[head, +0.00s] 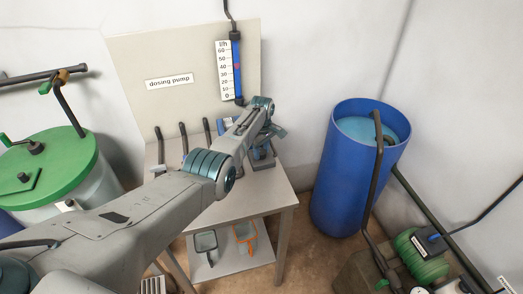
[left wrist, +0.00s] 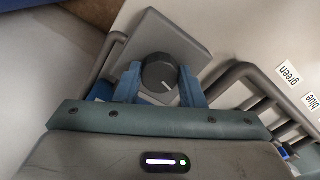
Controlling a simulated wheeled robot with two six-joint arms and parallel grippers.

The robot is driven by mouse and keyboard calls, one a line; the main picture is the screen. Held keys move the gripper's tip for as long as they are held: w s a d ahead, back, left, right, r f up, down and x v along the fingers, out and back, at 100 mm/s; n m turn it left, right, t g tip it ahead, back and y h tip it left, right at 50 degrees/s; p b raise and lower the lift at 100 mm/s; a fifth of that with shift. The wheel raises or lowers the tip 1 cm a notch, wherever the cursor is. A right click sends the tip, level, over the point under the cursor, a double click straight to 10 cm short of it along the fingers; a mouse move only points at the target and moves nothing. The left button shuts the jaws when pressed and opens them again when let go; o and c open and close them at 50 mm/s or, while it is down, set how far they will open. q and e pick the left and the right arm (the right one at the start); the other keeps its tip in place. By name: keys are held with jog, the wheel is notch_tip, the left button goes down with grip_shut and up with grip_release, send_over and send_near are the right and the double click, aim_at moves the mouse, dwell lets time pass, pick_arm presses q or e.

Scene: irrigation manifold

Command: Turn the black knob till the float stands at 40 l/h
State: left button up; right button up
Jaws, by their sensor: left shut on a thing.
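The black knob (left wrist: 160,70) sits on a grey plate in the left wrist view, with a white pointer line toward its lower right. My left gripper (left wrist: 160,88) has its two blue fingers shut on the knob's sides. In the head view my left gripper (head: 270,132) is at the pump on the table, and its arm hides the knob. The flow tube (head: 236,85) is blue, beside a white l/h scale (head: 224,70) from 0 to 60. A small red float (head: 237,66) stands about level with the 40 mark; the exact reading is too small to tell. My right gripper is not in view.
The grey table (head: 280,185) stands against a panel labelled "dosing pump" (head: 169,81). Several dark handles rise left of my gripper. A blue barrel (head: 345,180) stands at right, and a green-lidded tank (head: 50,165) at left.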

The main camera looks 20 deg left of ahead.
aim_at(261, 151)
pick_arm(q)
jog(key=shift+w+a+r, duration=0.1)
jog(key=shift+w+r, duration=0.1)
jog(key=shift+r, duration=0.05)
jog(key=o, duration=0.8)
jog(key=shift+o, duration=1)
jog(key=shift+s+f, duration=0.1)
jog(key=shift+f, duration=0.05)
jog(key=shift+r, duration=0.5)
notch_tip(261, 151, up, 10)
jog(key=b, duration=0.2)
jog(key=shift+f, duration=0.1)
